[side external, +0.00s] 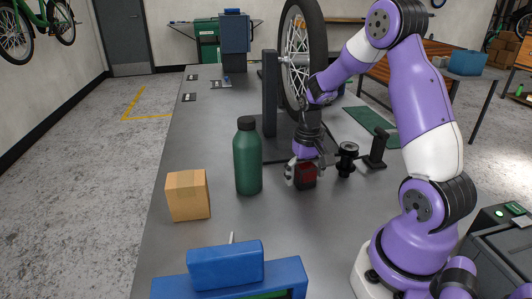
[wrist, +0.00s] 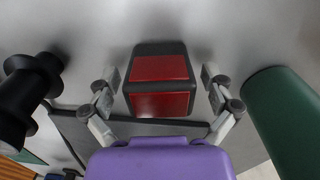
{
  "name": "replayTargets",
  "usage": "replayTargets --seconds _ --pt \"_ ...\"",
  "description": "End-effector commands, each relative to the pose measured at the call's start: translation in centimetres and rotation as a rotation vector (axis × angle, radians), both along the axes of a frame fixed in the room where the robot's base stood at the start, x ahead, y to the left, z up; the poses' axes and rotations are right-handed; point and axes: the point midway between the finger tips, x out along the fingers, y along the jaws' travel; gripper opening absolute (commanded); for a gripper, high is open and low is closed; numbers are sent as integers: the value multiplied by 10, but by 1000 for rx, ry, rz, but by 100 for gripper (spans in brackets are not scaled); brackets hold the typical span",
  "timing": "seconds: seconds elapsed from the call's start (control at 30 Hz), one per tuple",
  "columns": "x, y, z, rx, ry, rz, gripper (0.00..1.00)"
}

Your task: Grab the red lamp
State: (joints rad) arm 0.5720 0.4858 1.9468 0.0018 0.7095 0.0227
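The red lamp (side external: 305,177), a small dark block with red faces, sits on the grey table. In the wrist view the lamp (wrist: 159,79) lies between the two fingers of my gripper (wrist: 160,90). Small gaps show between the fingers and the lamp's sides, so the fingers stand apart around it. In the side view my gripper (side external: 304,172) points down at the lamp and partly hides it.
A green bottle (side external: 248,158) stands close to the left of the lamp, and a cardboard box (side external: 187,195) is farther left. A black spool-shaped part (side external: 347,160) stands close on the right. A wheel (side external: 303,50) in a stand rises behind. A blue toolbox (side external: 226,266) is in front.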

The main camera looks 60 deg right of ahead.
Motion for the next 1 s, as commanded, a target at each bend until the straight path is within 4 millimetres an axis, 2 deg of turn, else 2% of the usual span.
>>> replayTargets --seconds 0.03,0.13,0.17,0.63,0.77,0.9,1.0 --pt "0 0 0 0 0 0 75" --pt "0 0 0 0 0 0 25" --pt "0 0 0 0 0 0 17" --pt "0 0 5 0 0 -1 18" --pt "0 0 19 -1 -3 -1 18" --pt "1 1 45 -2 -7 0 18" --pt "2 27 57 -1 -5 7 18"
